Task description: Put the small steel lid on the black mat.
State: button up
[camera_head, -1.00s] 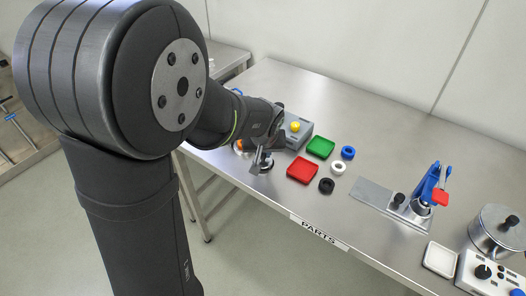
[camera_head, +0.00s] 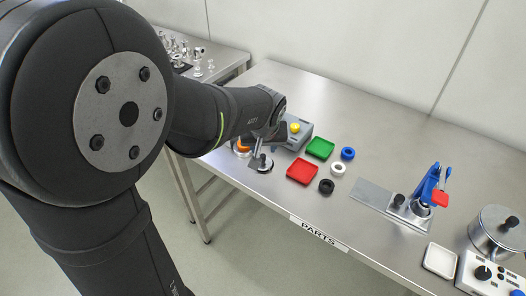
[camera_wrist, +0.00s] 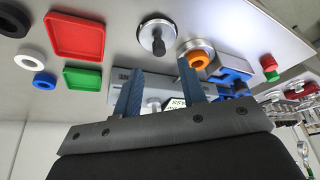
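The small steel lid (camera_wrist: 153,48), a round disc with a black knob (camera_wrist: 158,46), lies on the steel table just ahead of my fingertips in the wrist view. In the head view the lid (camera_head: 265,166) lies near the table's front edge, left of the red tray and partly hidden by my gripper. My gripper (camera_wrist: 159,72) is open with nothing held between its two blue-grey fingers.
A blue clamp (camera_head: 430,185) and a pot (camera_head: 495,232) stand at right.

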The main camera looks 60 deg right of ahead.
aim_at(263, 154)
jog(key=v, duration=0.7)
jog(key=shift+f, duration=0.2)
jog(key=x, duration=1.1)
jog(key=shift+d+f, duration=0.15)
jog(key=shift+f, duration=0.1)
jog(key=shift+w+d+r, duration=0.1)
jog(key=shift+r, duration=1.35)
